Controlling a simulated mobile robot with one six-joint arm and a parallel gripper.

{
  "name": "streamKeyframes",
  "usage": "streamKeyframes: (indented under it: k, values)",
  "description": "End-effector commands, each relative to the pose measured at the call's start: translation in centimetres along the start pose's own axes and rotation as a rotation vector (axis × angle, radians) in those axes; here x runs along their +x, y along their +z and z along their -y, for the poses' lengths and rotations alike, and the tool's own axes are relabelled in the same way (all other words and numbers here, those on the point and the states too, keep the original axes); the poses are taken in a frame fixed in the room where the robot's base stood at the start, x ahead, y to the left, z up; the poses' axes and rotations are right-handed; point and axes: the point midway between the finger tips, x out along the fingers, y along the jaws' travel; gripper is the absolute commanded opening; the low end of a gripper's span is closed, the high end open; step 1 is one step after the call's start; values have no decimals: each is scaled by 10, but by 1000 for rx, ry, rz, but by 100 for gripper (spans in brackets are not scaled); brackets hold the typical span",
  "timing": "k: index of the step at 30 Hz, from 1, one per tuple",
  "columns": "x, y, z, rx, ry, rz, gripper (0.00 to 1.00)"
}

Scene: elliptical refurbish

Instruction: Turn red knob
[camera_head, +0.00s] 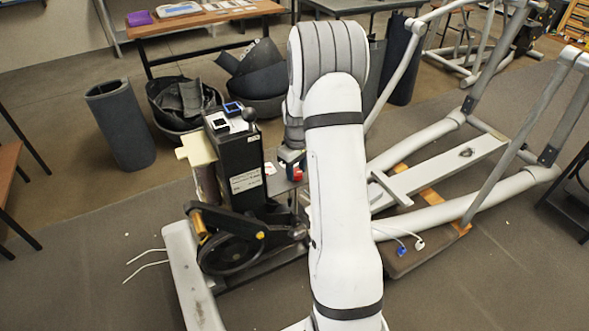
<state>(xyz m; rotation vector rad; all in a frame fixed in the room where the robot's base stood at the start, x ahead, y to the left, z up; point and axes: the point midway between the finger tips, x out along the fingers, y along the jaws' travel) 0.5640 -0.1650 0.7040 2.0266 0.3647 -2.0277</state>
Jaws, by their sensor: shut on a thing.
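The red knob (297,177) is a small patch of red low beside the black upright housing (238,158) of the elliptical machine. My gripper (294,167) points down at the knob, just right of the housing. It is shut on the red knob. My white arm hides the right side of the gripper and part of the area around the knob. The fingers are small and mostly covered, so their exact contact is hard to see.
The elliptical's flywheel and crank (232,245) are below the housing, with pale tubes to the left and right. Dark bins (182,103) and a grey cylinder (122,125) stand behind. A wooden table (185,32) is at the back. Floor is open at lower left.

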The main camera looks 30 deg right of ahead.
Motion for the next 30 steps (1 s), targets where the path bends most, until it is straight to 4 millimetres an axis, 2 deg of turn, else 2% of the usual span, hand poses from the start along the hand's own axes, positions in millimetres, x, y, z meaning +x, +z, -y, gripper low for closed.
streamKeyframes:
  k: [12, 29, 30]
  values:
    - [0, -2, 0, -193, 2, -3, 15]
    - [-1, -2, 0, -220, 2, -4, 15]
    - [-1, -2, 1, -220, 2, -4, 40]
